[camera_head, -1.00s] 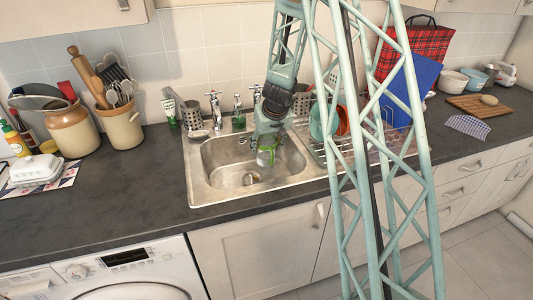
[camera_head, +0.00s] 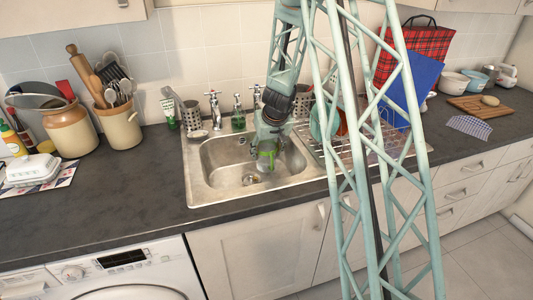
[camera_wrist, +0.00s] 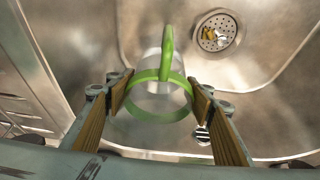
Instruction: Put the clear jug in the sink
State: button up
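The clear jug (camera_head: 267,157) has a green rim and a green handle. In the head view it is at the sink basin (camera_head: 222,181), under my gripper (camera_head: 268,143). In the wrist view the jug (camera_wrist: 158,98) is between the two wood-coloured finger pads of my gripper (camera_wrist: 161,97), with its handle pointing up the picture. The pads lie against the rim on both sides, and my gripper looks shut on it. I cannot tell whether the jug's base touches the sink floor. The drain (camera_wrist: 217,32) shows beyond the jug.
Taps (camera_head: 213,107) and a green soap bottle (camera_head: 238,118) stand behind the basin. A wire drying rack (camera_head: 330,150) with dishes is to the right. Stoneware pots (camera_head: 70,130) stand at the left. The counter left of the sink (camera_head: 120,185) is clear in front.

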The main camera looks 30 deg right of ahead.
jog(key=o, duration=0.4)
jog(key=shift+r, duration=0.15)
jog(key=shift+r+p, duration=0.25)
jog(key=shift+p, duration=0.1)
jog(key=p+v, duration=0.4)
jog(key=v, duration=0.6)
jog(key=shift+p+v, duration=0.3)
jog(key=shift+v, duration=0.5)
